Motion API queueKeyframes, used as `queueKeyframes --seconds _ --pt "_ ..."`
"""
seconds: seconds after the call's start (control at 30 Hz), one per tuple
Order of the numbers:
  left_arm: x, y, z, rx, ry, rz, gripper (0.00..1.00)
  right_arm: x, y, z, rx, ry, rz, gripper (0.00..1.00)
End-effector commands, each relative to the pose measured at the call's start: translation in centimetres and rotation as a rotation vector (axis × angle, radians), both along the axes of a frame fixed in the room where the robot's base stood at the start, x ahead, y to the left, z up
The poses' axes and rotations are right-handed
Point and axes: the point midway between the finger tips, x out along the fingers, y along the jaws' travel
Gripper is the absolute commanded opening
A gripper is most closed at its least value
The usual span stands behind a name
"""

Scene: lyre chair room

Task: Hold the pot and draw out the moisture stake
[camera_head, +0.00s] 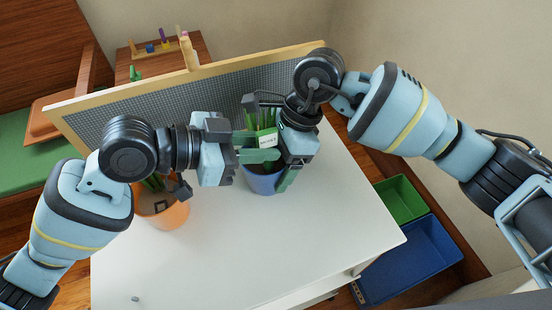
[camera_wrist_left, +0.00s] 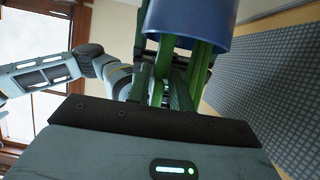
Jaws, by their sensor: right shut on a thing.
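A blue pot (camera_head: 263,183) with green leaves (camera_head: 267,118) stands on the white table (camera_head: 300,240). A white tag with small print (camera_head: 268,141), seemingly the moisture stake's head, shows among the leaves. My right gripper (camera_head: 286,181) points down and is shut on the blue pot's right side; its grip is partly hidden. My left gripper (camera_head: 256,146) reaches in from the left at leaf height, its green fingers apart, close to the tag. In the left wrist view the blue pot (camera_wrist_left: 190,18) is at the top, with green leaves and fingers overlapping below it; the stake is not clear there.
An orange pot (camera_head: 160,210) with a plant stands under my left arm. A grey mesh panel with a wooden frame (camera_head: 90,103) runs behind the pots. Green (camera_head: 400,199) and blue (camera_head: 415,262) bins lie off the table's right side. The table's front is mostly clear.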

Motion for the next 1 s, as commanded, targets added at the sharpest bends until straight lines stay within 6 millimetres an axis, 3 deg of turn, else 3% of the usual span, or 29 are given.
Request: queueKeyframes --seconds 0.17,1.0 --pt "-0.01 0.02 -0.02 0.000 0.000 0.000 0.00 -0.12 -0.02 -0.20 -0.003 0.004 0.001 0.49" --pt "0.02 0.04 0.74 0.001 0.000 0.000 0.00 -0.11 -0.04 -0.21 -0.003 0.004 0.001 0.49"
